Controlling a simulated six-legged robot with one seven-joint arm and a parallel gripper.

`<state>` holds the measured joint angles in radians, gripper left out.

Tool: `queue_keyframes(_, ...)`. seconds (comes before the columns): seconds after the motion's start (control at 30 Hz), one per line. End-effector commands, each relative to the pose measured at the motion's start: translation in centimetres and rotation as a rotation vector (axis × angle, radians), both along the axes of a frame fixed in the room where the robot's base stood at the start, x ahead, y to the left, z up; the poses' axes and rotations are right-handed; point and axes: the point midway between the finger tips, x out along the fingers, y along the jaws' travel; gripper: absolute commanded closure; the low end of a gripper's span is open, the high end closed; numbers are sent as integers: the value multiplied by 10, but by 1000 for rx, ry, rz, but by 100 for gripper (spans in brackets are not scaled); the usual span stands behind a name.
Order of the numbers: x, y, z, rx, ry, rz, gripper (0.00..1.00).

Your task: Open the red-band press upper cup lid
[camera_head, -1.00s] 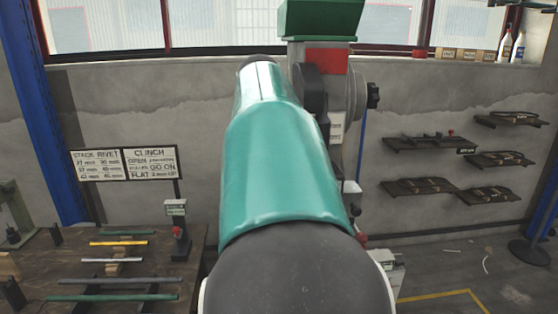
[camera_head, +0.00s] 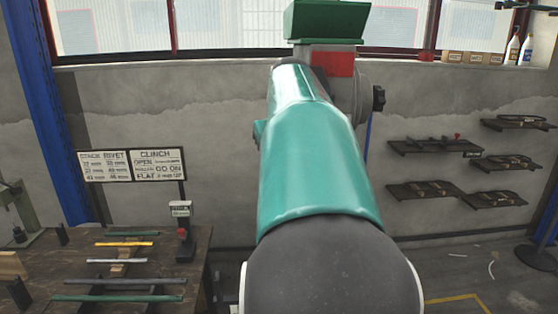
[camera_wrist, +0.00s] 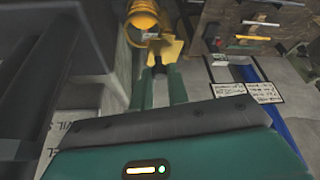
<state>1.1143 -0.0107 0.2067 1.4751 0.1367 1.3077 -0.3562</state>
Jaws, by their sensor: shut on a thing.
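The red-band press stands behind my arm in the head view, with its red band (camera_head: 340,64) and green top hopper (camera_head: 326,20) showing. My teal forearm hides most of its body and my gripper there. In the wrist view my gripper (camera_wrist: 162,70) has its two green fingers close to a yellow tab-like piece (camera_wrist: 166,48). It looks shut on this piece at the fingertips. A yellow cylinder (camera_wrist: 146,18) lies just beyond. I cannot tell which part is the upper cup lid, or whether it is open.
At left, a wooden workbench (camera_head: 180,245) holds several coloured rods and a small stand (camera_head: 183,228). Two white signs (camera_head: 131,165) stand behind it. Dark wall shelves (camera_head: 430,147) are at right. Open floor (camera_head: 500,270) shows at lower right. Large grey surfaces (camera_wrist: 75,115) lie close left of my gripper.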

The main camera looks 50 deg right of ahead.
Motion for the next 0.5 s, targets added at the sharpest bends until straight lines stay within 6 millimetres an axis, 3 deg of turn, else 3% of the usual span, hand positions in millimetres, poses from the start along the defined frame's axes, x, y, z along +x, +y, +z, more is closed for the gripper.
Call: queue_keyframes(0.5,5,2,2,-3,-3,188,100)
